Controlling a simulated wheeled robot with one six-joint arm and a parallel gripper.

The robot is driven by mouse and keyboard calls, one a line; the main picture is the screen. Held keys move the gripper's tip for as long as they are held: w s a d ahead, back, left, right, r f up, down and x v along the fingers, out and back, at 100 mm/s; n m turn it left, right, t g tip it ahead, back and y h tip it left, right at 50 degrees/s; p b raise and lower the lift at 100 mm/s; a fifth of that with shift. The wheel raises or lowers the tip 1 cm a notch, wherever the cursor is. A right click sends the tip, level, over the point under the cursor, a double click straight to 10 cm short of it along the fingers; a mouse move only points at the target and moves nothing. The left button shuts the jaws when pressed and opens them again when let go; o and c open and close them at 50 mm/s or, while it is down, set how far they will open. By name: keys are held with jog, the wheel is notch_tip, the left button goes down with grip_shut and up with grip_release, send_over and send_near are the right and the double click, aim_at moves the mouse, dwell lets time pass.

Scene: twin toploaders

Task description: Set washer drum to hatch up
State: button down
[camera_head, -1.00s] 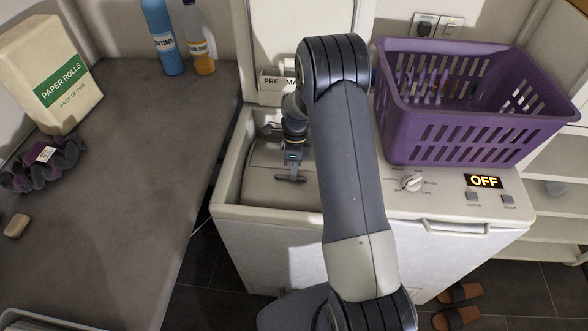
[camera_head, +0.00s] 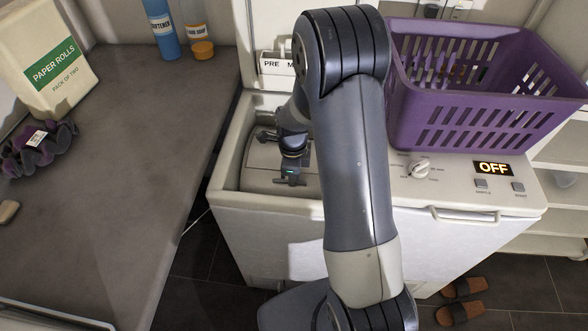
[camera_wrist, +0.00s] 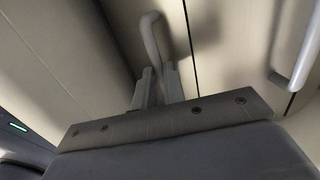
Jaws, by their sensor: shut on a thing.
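The washer (camera_head: 300,245) stands open at the top. Its pale drum (camera_head: 262,160) shows in the opening, partly covered by my arm. My gripper (camera_head: 290,181) is down in the opening, near its front edge. In the wrist view, my gripper (camera_wrist: 160,72) is shut on a pale bar handle (camera_wrist: 152,35), which stands out from a smooth pale surface. A dark seam (camera_wrist: 187,40) runs beside that handle. A second pale handle (camera_wrist: 297,55) is at the right of the wrist view. I cannot tell which way the hatch faces.
A purple basket (camera_head: 480,125) stands on the machine top at right, close to my arm. A dial (camera_head: 420,169) and an OFF display (camera_head: 493,169) are in front of it. The counter (camera_head: 130,180) at left holds paper rolls (camera_head: 45,65) and bottles (camera_head: 163,30).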

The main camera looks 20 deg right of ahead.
jog(key=shift+s+a+f+b, duration=0.3)
jog(key=shift+s+f, duration=0.1)
jog(key=shift+s, duration=0.25)
jog(key=shift+s+a+f+b, duration=0.15)
jog(key=shift+s+a+f, duration=0.15)
jog(key=shift+s, duration=0.3)
jog(key=shift+d, duration=0.1)
jog(key=c, duration=1.5)
grip_release()
notch_tip(320, 180, up, 11)
jog(key=shift+w, duration=0.15)
jog(key=shift+f, duration=0.1)
